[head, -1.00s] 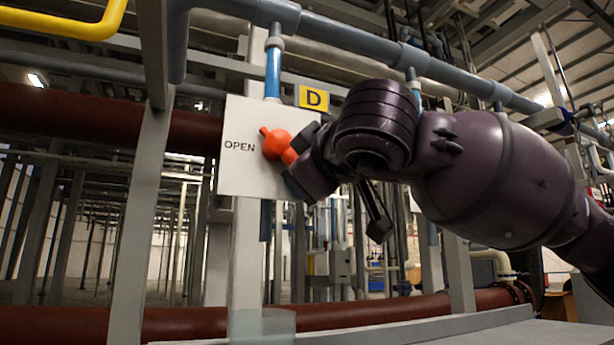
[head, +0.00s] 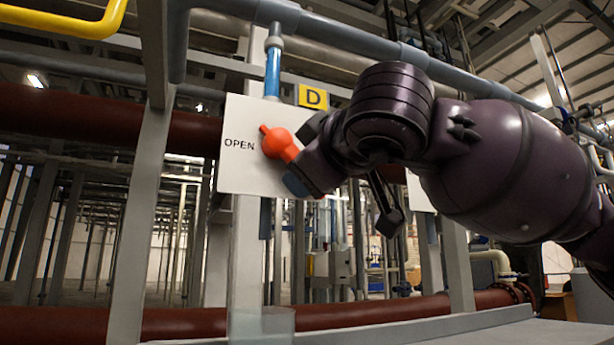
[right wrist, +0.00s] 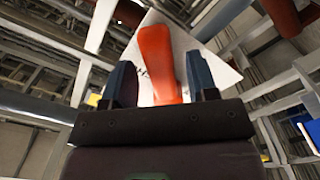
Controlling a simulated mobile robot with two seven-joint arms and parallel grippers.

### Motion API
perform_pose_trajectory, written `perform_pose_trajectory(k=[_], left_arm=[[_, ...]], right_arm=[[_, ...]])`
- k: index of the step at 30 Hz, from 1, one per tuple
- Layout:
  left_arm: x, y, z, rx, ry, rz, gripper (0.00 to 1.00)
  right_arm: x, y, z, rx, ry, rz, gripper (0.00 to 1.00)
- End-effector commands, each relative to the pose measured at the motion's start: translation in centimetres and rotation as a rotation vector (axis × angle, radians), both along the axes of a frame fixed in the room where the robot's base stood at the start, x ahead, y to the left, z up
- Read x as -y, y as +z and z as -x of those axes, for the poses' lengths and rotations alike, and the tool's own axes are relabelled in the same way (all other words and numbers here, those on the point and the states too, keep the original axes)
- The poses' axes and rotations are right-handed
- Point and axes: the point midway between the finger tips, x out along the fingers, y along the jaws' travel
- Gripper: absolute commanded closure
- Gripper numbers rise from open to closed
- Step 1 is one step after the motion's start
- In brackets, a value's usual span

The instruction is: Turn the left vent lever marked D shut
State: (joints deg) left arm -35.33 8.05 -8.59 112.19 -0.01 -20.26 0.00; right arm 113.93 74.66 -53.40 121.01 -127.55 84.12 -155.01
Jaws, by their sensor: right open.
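The orange-red vent lever (head: 279,145) is on a white plate (head: 240,178) with the printed word OPEN at its left. A yellow sign marked D (head: 313,97) is just above the plate. The lever slopes down to the right, and my right arm hides part of it. My right gripper (head: 298,182) is at the lower right of the lever. In the right wrist view the lever (right wrist: 160,62) stands between the two open, dark fingers of my right gripper (right wrist: 163,83), with space on both sides. My left gripper is not in view.
A blue pipe stub (head: 273,72) drops from the large grey-blue overhead pipe (head: 350,42) to the plate. A grey upright post (head: 246,262) stands below the plate. A yellow pipe (head: 70,24) crosses the upper left.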

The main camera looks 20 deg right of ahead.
Motion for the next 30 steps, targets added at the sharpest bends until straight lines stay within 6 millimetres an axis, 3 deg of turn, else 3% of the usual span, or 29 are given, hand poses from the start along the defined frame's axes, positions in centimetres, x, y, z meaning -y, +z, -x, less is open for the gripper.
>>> perform_pose_trajectory(k=[9, 15, 30], left_arm=[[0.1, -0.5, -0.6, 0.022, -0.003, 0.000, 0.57], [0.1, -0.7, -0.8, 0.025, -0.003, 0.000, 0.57], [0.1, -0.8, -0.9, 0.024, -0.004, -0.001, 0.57]], right_arm=[[0.2, -0.1, 5.8, 0.003, 0.001, 0.001, 0.47], [0.3, -0.1, 8.1, 0.002, -0.001, 0.001, 0.47], [0.3, 0.0, 8.8, 0.000, 0.000, 0.001, 0.47]])
